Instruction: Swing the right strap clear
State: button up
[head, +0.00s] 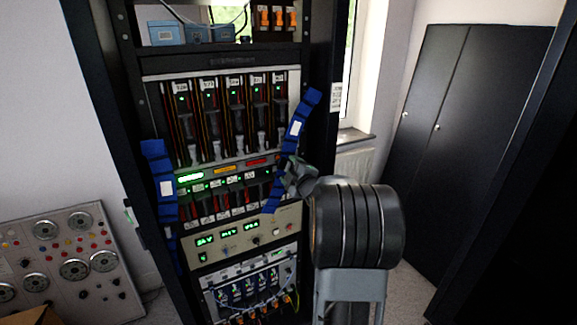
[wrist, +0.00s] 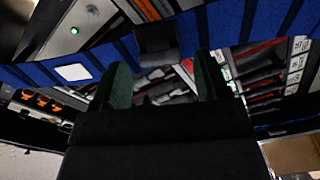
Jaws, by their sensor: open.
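The right strap (head: 297,130) is a blue band with dark cross stripes and a white label, slanting across the right side of the equipment rack. In the wrist view the strap (wrist: 222,32) crosses the top of the picture, with a dark block (wrist: 157,42) on it. My gripper (head: 290,172) is at the strap's middle to lower part in the head view and hides some of it. In the wrist view my gripper (wrist: 160,82) is open, its two green-faced fingers apart, with the dark block ahead of the gap. Contact cannot be told.
A second blue strap (head: 161,168) hangs at the rack's left side. The rack (head: 215,60) holds rows of modules with cables and lit displays. A dark cabinet (head: 440,110) stands at right. A dial panel (head: 70,262) leans at lower left.

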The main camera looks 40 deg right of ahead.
jog(key=shift+w+d, duration=0.1)
jog(key=shift+w, duration=0.75)
jog(key=shift+c, duration=0.3)
